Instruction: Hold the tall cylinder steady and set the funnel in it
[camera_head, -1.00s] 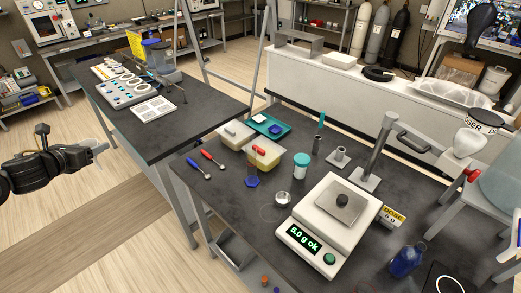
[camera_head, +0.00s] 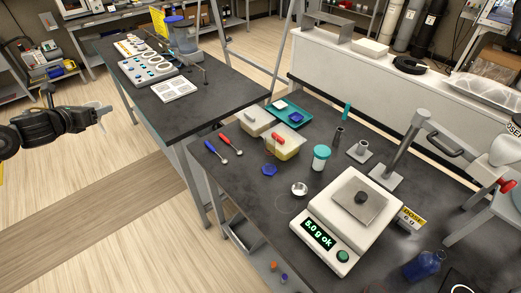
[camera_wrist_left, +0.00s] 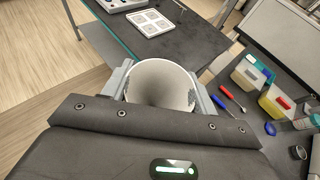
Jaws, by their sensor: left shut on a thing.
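My left gripper (camera_head: 97,114) is at the left of the head view, out over the floor and away from both benches. It is shut on a pale, see-through funnel (camera_head: 104,119). In the left wrist view the funnel (camera_wrist_left: 160,73) shows its wide round mouth between the two fingers. The tall cylinder is clear and hard to see in the head view. Its blue six-sided base (camera_head: 269,170) stands on the near bench, in front of the yellow-filled box. My right gripper is not in view.
Near the cylinder are a white-lidded box, a yellow-filled box (camera_head: 289,147), red and blue-handled spoons (camera_head: 212,149), a teal-lidded jar (camera_head: 321,158) and a small metal cup (camera_head: 299,189). A scale (camera_head: 347,213) stands to the right. Floor separates my left gripper from the near bench.

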